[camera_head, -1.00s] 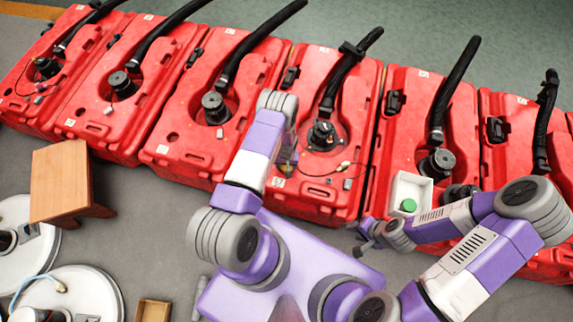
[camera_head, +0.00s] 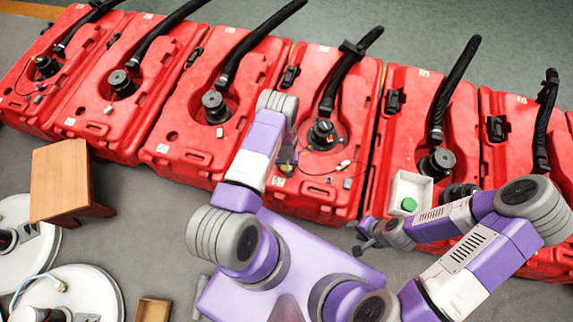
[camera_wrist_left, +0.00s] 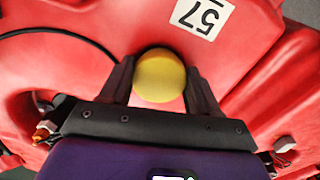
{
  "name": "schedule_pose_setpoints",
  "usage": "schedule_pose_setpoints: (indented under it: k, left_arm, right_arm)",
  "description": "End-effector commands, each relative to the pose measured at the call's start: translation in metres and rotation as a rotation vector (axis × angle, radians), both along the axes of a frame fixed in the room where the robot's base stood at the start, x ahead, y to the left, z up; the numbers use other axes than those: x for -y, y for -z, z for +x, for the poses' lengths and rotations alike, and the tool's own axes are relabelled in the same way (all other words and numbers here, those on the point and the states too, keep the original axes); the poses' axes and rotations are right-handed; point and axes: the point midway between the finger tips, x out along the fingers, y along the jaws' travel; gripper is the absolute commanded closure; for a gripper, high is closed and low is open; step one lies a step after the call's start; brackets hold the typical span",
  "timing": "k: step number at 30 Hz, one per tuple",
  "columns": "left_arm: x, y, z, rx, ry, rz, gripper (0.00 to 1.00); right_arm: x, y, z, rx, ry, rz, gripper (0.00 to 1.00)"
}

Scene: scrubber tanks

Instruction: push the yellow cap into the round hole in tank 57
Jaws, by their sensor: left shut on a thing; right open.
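The yellow cap (camera_wrist_left: 161,76) is round and sits between the two fingers of my left gripper (camera_wrist_left: 160,80), which is shut on it. Behind it is the red surface of tank 57 (camera_wrist_left: 85,20), with a white "57" label (camera_wrist_left: 202,15) beside the cap. In the head view, my left gripper (camera_head: 286,167) is at the lower left part of tank 57 (camera_head: 318,195). I cannot tell whether the cap touches the tank. My right gripper (camera_head: 366,236) is open and empty, low at the right.
Several similar red tanks (camera_head: 190,130) with black hoses stand in a row. A white box (camera_head: 412,187) holding a green cap (camera_head: 409,204) is near my right arm. A wooden stool (camera_head: 62,180) and white round machines (camera_head: 75,290) are at the left. Grey floor lies between.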

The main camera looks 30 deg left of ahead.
Motion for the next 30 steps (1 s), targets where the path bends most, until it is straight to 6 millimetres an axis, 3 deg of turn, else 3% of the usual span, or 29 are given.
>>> schedule_pose_setpoints:
  k: [26,27,30]
  left_arm:
    - [0.0002,0.01,-0.0007,-0.001,0.0,0.0,0.67]
    - [0.0002,0.01,-0.0007,-0.001,0.0,0.0,0.34]
    - [0.0007,0.0102,-0.0006,0.0,0.0,-0.001,0.19]
  right_arm:
    - [0.0,0.0002,0.0,0.0,0.0,0.0,0.57]
    - [0.0,0.0002,0.0,0.0,0.0,0.0,0.57]
    - [0.0,0.0003,0.0,0.0,0.0,0.0,0.57]
